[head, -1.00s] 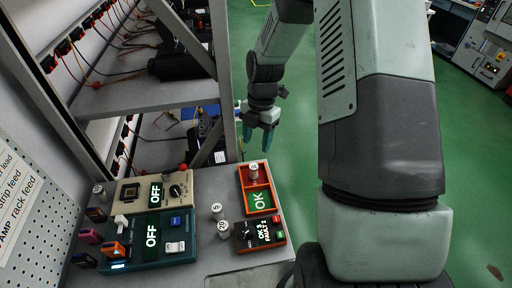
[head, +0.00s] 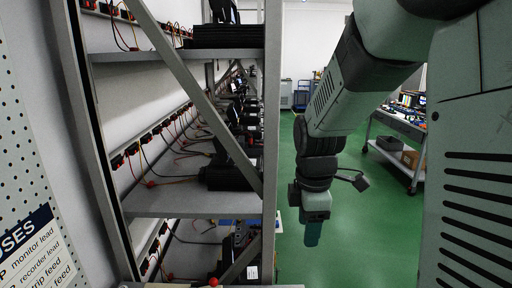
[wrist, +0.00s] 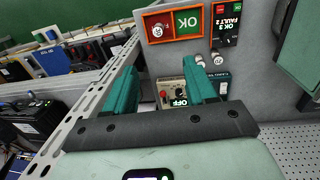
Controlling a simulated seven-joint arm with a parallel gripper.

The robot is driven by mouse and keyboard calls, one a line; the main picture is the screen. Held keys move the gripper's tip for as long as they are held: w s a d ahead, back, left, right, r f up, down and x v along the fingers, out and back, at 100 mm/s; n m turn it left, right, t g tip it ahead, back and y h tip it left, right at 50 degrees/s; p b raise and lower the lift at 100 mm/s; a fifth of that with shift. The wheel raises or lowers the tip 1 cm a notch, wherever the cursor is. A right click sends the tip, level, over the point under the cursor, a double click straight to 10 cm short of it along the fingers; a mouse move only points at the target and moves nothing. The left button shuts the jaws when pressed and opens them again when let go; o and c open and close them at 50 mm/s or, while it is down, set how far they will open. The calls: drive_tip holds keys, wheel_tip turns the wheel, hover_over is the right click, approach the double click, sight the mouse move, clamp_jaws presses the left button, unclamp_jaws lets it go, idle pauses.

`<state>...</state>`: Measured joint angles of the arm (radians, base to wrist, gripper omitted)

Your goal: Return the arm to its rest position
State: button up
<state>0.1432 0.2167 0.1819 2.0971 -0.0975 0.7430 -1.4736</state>
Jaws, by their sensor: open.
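My gripper (head: 312,232) hangs pointing down in the head view, over the green floor to the right of the rack. In the wrist view its two teal fingers (wrist: 163,92) are spread apart with nothing between them. Beyond the fingers, the wrist view shows the bench with an orange tray (wrist: 173,38) reading OK, holding a small white cylinder. A beige box (wrist: 171,93) with a display reading OFF shows partly between the fingers. The bench top is almost wholly below the head view.
A grey metal rack (head: 271,130) with black units and cables stands left of my arm. A perforated panel (head: 25,130) is at the far left. A wheeled table (head: 400,125) stands back right. Open green floor (head: 365,235) lies around the gripper.

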drive_tip(key=s+r+m+t, duration=0.2)
drive_tip(key=s+r+m, duration=0.5)
drive_tip(key=s+m, duration=0.1)
drive_tip(key=s+r+m+t, duration=0.2)
drive_tip(key=s+r+m, duration=0.5)
drive_tip(key=s+m, duration=0.2)
drive_tip(key=shift+s+a+t, duration=0.15)
drive_tip(key=shift+s+t, duration=0.15)
drive_tip(key=shift+s, duration=0.95)
